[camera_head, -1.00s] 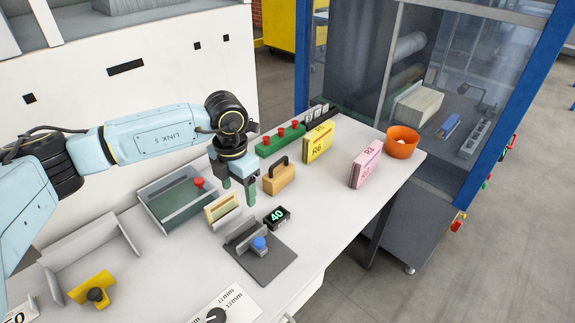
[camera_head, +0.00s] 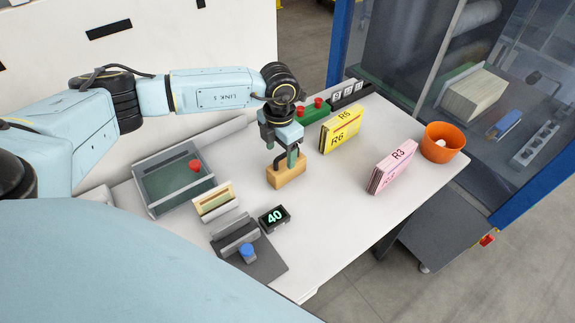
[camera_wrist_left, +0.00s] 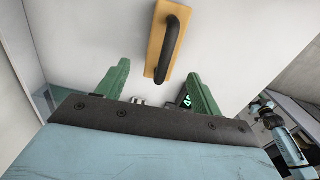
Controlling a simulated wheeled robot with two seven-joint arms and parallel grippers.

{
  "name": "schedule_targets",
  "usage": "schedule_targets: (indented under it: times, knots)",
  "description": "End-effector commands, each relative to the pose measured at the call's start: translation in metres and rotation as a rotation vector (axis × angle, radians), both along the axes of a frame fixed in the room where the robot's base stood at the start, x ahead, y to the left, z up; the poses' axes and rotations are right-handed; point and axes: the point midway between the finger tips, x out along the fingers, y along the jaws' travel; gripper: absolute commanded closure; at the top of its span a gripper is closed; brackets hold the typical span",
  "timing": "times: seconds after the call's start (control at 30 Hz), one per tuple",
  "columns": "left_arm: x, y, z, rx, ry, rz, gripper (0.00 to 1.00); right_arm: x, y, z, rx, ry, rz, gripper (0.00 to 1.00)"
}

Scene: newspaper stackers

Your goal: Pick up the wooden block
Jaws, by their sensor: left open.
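The wooden block (camera_head: 287,176) is light tan with a dark arched handle on top and stands on the white table. It also shows in the left wrist view (camera_wrist_left: 157,44), with the handle running along it. My left gripper (camera_head: 288,160) is over the block in the head view, its fingers pointing down and partly hiding the handle. In the left wrist view its two green fingers (camera_wrist_left: 158,80) are spread apart with nothing between them; the block lies past their tips. I cannot tell whether a finger touches the handle. My right gripper is not in view.
A yellow card stack (camera_head: 341,129) and a pink card stack (camera_head: 392,168) stand to the right, near an orange bowl (camera_head: 456,143). A grey tray (camera_head: 150,203), a small "40" display (camera_head: 274,219) and a dark fixture with a blue knob (camera_head: 270,262) are to the left and front.

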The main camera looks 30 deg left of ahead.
Motion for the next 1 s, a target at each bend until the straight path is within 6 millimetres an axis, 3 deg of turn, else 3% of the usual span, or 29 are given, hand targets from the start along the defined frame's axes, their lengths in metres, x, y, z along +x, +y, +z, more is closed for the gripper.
schedule_targets:
  times: [0.37, 0.6, 0.83, 1.0]
  knots:
    - [0.004, -0.004, -0.036, -0.001, 0.001, -0.001, 0.34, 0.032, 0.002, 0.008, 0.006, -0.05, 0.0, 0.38]
    - [0.006, -0.005, -0.064, 0.0, -0.001, -0.001, 0.34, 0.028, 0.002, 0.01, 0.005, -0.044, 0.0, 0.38]
    - [0.006, -0.005, -0.066, -0.001, -0.002, -0.001, 0.34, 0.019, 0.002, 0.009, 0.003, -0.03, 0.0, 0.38]
    - [0.007, -0.005, -0.066, -0.001, -0.002, -0.001, 0.53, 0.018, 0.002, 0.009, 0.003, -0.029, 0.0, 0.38]
